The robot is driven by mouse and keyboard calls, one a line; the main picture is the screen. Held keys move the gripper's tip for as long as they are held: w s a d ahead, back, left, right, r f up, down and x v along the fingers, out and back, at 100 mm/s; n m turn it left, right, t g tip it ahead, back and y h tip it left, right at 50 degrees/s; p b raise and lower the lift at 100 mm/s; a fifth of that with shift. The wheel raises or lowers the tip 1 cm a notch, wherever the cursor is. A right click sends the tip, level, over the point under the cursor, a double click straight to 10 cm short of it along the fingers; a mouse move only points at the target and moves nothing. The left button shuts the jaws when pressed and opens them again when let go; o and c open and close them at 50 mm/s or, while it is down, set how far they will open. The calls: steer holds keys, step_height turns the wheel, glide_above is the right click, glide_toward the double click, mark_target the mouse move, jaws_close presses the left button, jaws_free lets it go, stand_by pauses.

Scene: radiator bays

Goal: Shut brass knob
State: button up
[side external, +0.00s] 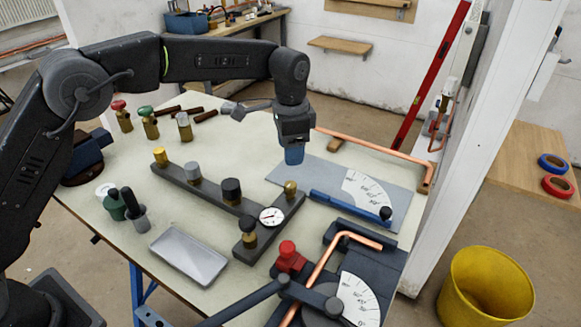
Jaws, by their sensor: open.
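A dark grey manifold bar (210,195) lies on the bench with several knobs on it. A yellow brass-coloured knob (160,156) stands at its far left end. Two more brass-coloured fittings stand on the crosspiece at the right end: one at the back (290,188) and one at the front (248,226). A grey knob (193,171) and a black knob (231,190) stand between. I cannot tell how far any knob is turned. My gripper (293,158) points down above the grey dial plate, behind the back brass fitting and apart from it. It is open and holds nothing visible.
A round gauge (271,217) sits on the crosspiece. A grey tray (188,256) lies in front of the bar. A pipe bender with a red knob (287,251) and a copper pipe (316,272) fills the front right. Loose valves (122,116) stand at the back left.

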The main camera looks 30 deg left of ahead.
step_height(320, 180, up, 4)
steer(key=shift+f, duration=0.2)
stand_by(0.3)
steer(key=s+a+r+n+t, duration=0.1)
steer(key=s+a+r+n, duration=0.1)
steer(key=s+a+r, duration=0.4)
steer(key=s+a+r+n+t, duration=0.25)
steer(key=s+a+r, duration=0.2)
steer(key=s, duration=0.45)
steer(key=s+a+f+n+t, duration=0.1)
steer(key=s+a+f+n, duration=0.1)
steer(key=s, duration=0.6)
steer(key=s+a+f+n+t, duration=0.1)
steer(key=s+a+f+n, duration=0.1)
steer(key=s, duration=0.7)
steer(key=shift+f+n, duration=0.35)
steer(key=shift+f, duration=0.25)
